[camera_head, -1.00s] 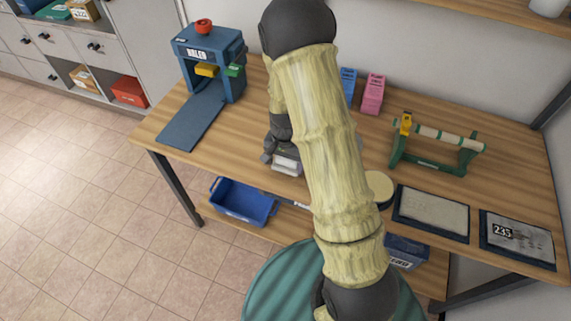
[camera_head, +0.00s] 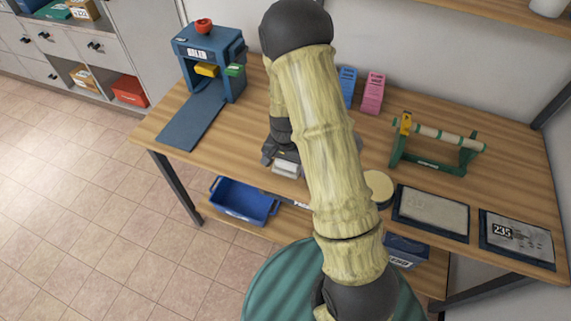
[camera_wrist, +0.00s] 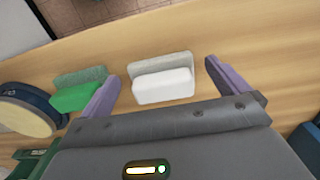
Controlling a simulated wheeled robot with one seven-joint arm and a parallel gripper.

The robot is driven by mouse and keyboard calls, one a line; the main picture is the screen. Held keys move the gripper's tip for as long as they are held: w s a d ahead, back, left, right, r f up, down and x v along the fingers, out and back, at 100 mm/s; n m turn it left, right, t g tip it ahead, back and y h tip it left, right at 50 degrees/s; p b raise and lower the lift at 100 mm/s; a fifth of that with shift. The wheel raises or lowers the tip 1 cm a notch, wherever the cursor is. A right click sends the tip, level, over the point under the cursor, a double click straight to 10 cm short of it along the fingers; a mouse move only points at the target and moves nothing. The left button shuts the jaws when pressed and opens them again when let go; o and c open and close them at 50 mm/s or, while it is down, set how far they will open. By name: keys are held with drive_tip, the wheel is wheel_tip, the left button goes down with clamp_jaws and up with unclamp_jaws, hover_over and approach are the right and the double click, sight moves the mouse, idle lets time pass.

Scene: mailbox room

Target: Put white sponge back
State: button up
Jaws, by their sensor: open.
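The white sponge (camera_wrist: 165,87) is a pale block with a greyer upright strip along its far side, on the wooden table. My gripper (camera_wrist: 162,73) is open, its two purple fingers standing apart on either side of the sponge. A clear gap shows between each finger and the sponge. In the head view the white sponge (camera_head: 286,169) lies near the table's front edge, just in front of my dark gripper (camera_head: 281,158). My arm hides part of the table there. A green sponge (camera_wrist: 76,97) of similar shape is left of the left finger in the wrist view.
A round cream pad (camera_head: 378,187) sits right of my arm, near two framed trays (camera_head: 432,237). A green roll stand (camera_head: 430,160) is behind them. A blue press (camera_head: 208,65) stands at the left. A blue bin (camera_head: 240,202) is below the table edge.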

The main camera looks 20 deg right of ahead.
sight(286, 172)
wheel_tip(286, 172, up, 12)
drive_tip(key=b, duration=0.1)
idle(0.4)
drive_tip(key=shift+f, duration=0.1)
drive_tip(key=s+r+n+t, duration=0.1)
drive_tip(key=s+r+n, duration=0.1)
drive_tip(key=s, duration=0.4)
drive_tip(key=s+d+r+n+t, duration=0.1)
drive_tip(key=s+r+n, duration=0.2)
drive_tip(key=s+n, duration=0.2)
drive_tip(key=shift+s+r+t, duration=0.3)
drive_tip(key=shift+s+r, duration=0.05)
drive_tip(key=shift+s, duration=0.75)
drive_tip(key=shift+c, duration=0.2)
